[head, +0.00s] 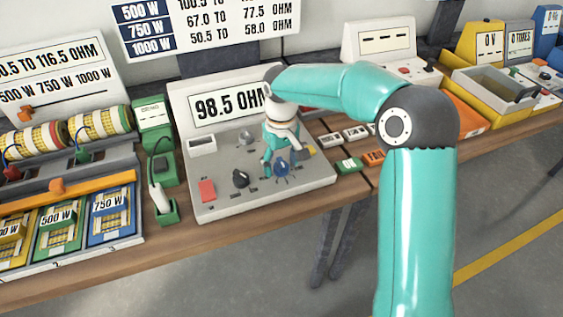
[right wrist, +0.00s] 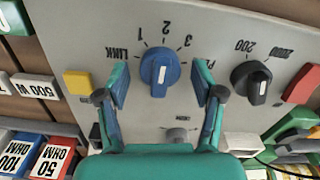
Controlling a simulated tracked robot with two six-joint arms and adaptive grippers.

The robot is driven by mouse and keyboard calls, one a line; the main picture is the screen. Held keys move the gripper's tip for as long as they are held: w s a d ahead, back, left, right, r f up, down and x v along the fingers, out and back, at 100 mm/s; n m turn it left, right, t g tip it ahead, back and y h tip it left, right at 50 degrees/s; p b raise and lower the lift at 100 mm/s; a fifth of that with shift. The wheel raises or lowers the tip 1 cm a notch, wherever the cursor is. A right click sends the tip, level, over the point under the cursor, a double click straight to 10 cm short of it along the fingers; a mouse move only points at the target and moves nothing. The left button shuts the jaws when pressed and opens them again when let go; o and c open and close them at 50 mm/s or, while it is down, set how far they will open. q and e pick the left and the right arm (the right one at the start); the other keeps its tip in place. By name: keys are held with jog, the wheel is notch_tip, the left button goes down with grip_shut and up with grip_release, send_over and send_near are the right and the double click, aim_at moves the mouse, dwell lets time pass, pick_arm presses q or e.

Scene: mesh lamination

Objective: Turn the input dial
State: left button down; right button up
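The blue dial (right wrist: 160,72) sits on the grey front of the meter console, with marks around it reading LINK, 1, 2, 3 and a partly hidden one. It has a white pointer line. In the head view the blue dial (head: 282,168) is low on the console, right of a black dial (head: 240,178). My right gripper (right wrist: 160,88) is open, with one finger on each side of the blue dial and visible gaps to it. In the head view my right gripper (head: 272,165) comes down over the console. My left gripper is not in view.
The console display (head: 225,106) reads 98.5 OHM. A red button (head: 207,190) is at its lower left. In the wrist view the black dial (right wrist: 251,80) and a yellow button (right wrist: 77,83) flank the blue dial. A green holder (head: 165,205) stands left of the console.

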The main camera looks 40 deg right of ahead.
aim_at(281, 161)
notch_tip(281, 161, up, 12)
dwell(0.7)
jog(key=shift+f, duration=0.1)
dwell(0.3)
